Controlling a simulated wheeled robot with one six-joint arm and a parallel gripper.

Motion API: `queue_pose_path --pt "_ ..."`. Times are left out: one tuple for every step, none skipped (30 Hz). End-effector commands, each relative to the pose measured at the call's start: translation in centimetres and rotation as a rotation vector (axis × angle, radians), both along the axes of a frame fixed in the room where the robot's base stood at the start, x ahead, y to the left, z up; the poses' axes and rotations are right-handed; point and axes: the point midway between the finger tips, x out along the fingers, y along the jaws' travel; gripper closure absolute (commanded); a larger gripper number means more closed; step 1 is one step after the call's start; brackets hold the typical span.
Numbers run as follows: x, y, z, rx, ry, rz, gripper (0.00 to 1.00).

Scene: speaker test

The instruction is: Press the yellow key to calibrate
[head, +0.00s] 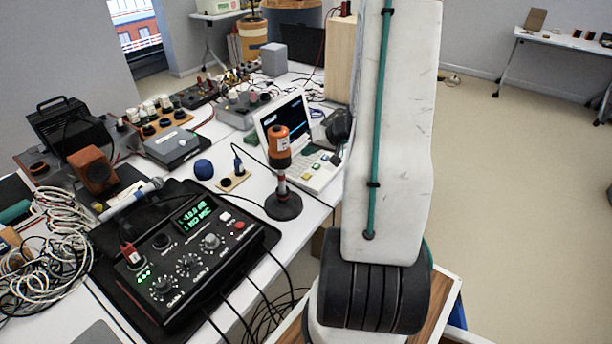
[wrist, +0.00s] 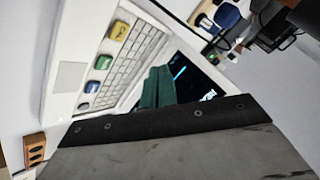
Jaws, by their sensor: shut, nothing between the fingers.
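A white laptop-like device (head: 322,180) stands open near the right edge of the white table in the head view. In the wrist view its white body (wrist: 72,50) fills the upper left, with a row of coloured keys beside a keyboard. The yellow key (wrist: 119,30) is at the top of that row, with a green key (wrist: 103,62) and a blue key (wrist: 92,87) below it. My gripper (wrist: 157,86) shows green fingertips, shut and empty, in front of the keyboard and dark screen, right of and below the yellow key in the picture. Contact cannot be judged.
An orange-topped device on a black round base (head: 284,206) stands close to the laptop. A black control box (head: 176,262) with knobs and a lit display lies in front. Cables and more equipment crowd the table. Open floor (head: 510,180) lies to the right.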

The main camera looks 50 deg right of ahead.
Motion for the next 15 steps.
queue_pose_path --pt "0.0 0.0 -0.9 0.003 0.002 0.001 1.00" --pt "0.0 0.1 -1.3 0.005 0.002 -0.001 1.00" --pt "0.0 0.1 -1.9 0.003 0.003 -0.001 1.00" --pt "0.0 0.0 -2.3 0.003 0.003 -0.001 1.00" --pt "0.0 0.0 -2.8 0.003 0.003 -0.001 1.00" --pt "0.0 0.0 -3.3 0.003 0.003 -0.001 1.00" --pt "0.0 0.0 -3.7 0.002 0.003 0.000 1.00" --pt "0.0 0.0 -4.1 0.003 0.002 -0.001 1.00" --pt "0.0 0.0 -4.5 0.002 0.002 0.000 1.00" --pt "0.0 0.0 -4.8 0.001 0.002 0.000 1.00" --pt "0.0 0.0 -5.0 0.002 0.001 -0.001 1.00" --pt "0.0 0.0 -5.4 0.001 0.001 0.000 1.00" --pt "0.0 0.0 -5.5 0.001 0.000 -0.001 1.00" --pt "0.0 0.0 -5.7 0.001 0.000 -0.001 1.00" --pt "0.0 0.0 -5.9 0.000 0.000 0.000 1.00"
